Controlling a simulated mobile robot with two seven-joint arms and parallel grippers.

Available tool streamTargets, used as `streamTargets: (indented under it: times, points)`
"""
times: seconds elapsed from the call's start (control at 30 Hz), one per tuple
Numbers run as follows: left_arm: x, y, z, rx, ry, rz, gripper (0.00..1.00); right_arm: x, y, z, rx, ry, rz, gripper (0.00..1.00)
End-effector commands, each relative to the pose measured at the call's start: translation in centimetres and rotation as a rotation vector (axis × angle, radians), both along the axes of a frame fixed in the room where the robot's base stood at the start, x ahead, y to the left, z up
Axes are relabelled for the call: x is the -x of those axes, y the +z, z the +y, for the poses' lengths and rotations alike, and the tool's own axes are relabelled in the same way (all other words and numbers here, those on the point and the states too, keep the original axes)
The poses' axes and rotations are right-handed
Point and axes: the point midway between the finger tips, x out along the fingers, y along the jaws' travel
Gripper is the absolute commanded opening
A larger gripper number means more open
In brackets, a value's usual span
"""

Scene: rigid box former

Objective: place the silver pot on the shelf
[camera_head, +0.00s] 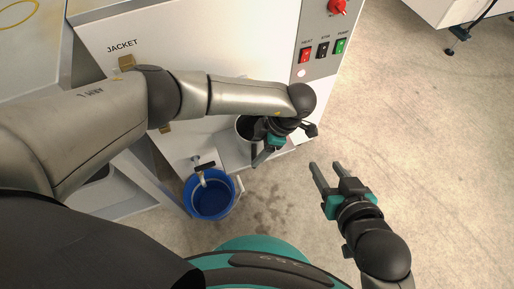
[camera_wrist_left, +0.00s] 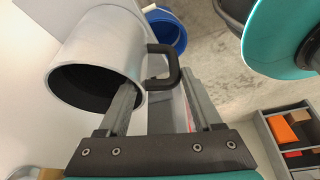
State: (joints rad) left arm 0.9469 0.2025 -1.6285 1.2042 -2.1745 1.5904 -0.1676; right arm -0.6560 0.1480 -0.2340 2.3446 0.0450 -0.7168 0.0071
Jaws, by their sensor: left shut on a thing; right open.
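The silver pot (camera_wrist_left: 105,48) fills the upper left of the left wrist view, with its dark open mouth facing the camera. Its black handle (camera_wrist_left: 168,68) lies between the fingers of my left gripper (camera_wrist_left: 160,88), which is shut on it. In the head view the pot (camera_head: 243,128) is partly hidden by my left arm. It is over the light grey shelf (camera_head: 232,155) at the machine's front; I cannot tell whether it touches. My right gripper (camera_head: 326,168) is open and empty, to the right of the shelf, above the floor.
A blue bucket (camera_head: 211,200) stands on the floor below a tap (camera_head: 203,166), left of the shelf. The white machine panel (camera_head: 225,45) rises behind, with a red knob and several buttons (camera_head: 322,50). A compartment box (camera_wrist_left: 265,112) shows in the left wrist view.

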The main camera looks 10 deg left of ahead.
Motion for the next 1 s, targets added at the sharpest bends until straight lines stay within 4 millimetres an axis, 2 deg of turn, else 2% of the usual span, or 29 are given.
streamTargets:
  times: [0.27,0.3,0.53,0.9,1.0]
  points:
    - [-0.06,-0.16,0.03,0.0,0.001,-0.001,0.0,-0.03,-0.08,0.27,-0.01,0.002,-0.017,0.5]
    - [0.0,-0.19,0.03,0.0,0.001,0.0,0.68,-0.08,0.0,0.3,-0.012,0.003,-0.021,0.5]
    - [-0.01,-0.14,0.02,0.0,0.0,0.0,0.94,-0.08,0.05,0.27,-0.011,0.002,-0.02,0.5]
    - [0.0,-0.01,0.01,0.0,0.0,0.0,0.96,0.03,0.0,0.21,-0.006,0.003,-0.009,0.5]
    - [-0.06,0.42,-0.13,0.001,0.0,-0.001,0.96,0.03,0.13,-0.34,0.013,-0.004,0.018,0.5]
